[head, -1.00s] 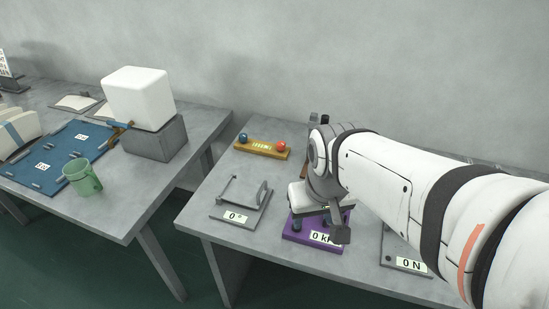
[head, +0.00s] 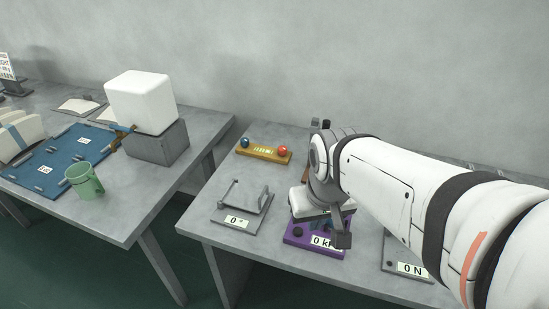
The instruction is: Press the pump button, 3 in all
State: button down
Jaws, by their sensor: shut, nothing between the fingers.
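The purple pump unit (head: 297,240) lies flat on the right table, with a label that reads 0 and then a partly covered unit. A small dark round knob (head: 297,231) shows on its left part. I cannot tell whether this knob is the pump button. My gripper (head: 324,226) is shut and empty, above the purple unit. It covers the unit's back and right parts. I cannot tell whether its fingertips touch the unit.
Left of the unit stands a grey gauge stand (head: 238,222) reading 0°. A grey plate (head: 408,268) reading 0 N lies right, under my arm. Behind is a wooden block (head: 263,154) with blue and red balls. The left table holds a green cup (head: 84,182).

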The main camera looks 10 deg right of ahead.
aim_at(297, 232)
jog(key=z, duration=0.75)
jog(key=k, duration=1.7)
jog(key=u, duration=0.25)
jog(key=i, duration=1)
jog(key=u, duration=0.1)
